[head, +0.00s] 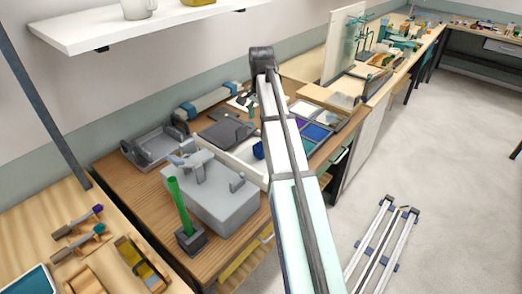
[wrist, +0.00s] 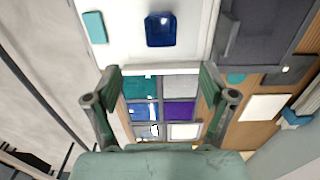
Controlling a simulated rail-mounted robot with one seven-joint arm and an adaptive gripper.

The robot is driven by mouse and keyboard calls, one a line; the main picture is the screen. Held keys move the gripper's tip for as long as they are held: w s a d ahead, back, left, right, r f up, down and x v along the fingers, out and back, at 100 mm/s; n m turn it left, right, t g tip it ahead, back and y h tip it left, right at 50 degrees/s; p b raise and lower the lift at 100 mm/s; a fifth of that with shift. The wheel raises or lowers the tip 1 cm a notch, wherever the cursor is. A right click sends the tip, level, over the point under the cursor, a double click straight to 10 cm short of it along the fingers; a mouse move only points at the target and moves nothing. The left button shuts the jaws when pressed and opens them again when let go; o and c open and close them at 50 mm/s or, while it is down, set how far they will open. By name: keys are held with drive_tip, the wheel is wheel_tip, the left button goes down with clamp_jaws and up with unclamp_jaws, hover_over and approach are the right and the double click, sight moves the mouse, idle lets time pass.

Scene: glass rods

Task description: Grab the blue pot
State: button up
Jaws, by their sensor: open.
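The blue pot (wrist: 160,30) is a small, dark blue, glossy, square piece on a white surface (wrist: 125,50), near the top of the wrist view. In the head view, a blue piece (head: 258,150) that looks like the same pot shows at the left edge of my arm, which partly hides it. My gripper (wrist: 160,76) is open and empty, with its fingers wide apart. In the wrist view the pot lies beyond the fingertips, roughly centred between them and apart from both. My gripper is hidden in the head view.
A tray of coloured squares (wrist: 162,99) shows between my fingers. A teal block (wrist: 95,27) lies left of the pot. In the head view, a grey machine (head: 217,190) and a green rod in a dark holder (head: 178,205) stand on the wooden bench left of my arm.

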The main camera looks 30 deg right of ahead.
drive_tip(key=p, duration=0.2)
hover_over(261, 148)
drive_tip(key=s, duration=0.2)
drive_tip(key=f, duration=0.5)
drive_tip(key=a+f, duration=0.1)
drive_tip(key=f, duration=0.2)
drive_tip(key=shift+f, duration=0.1)
drive_tip(key=shift+a+f+p, duration=0.1)
drive_tip(key=shift+f+p, duration=0.85)
drive_tip(key=shift+f, duration=1.7)
drive_tip(key=c, duration=1.4)
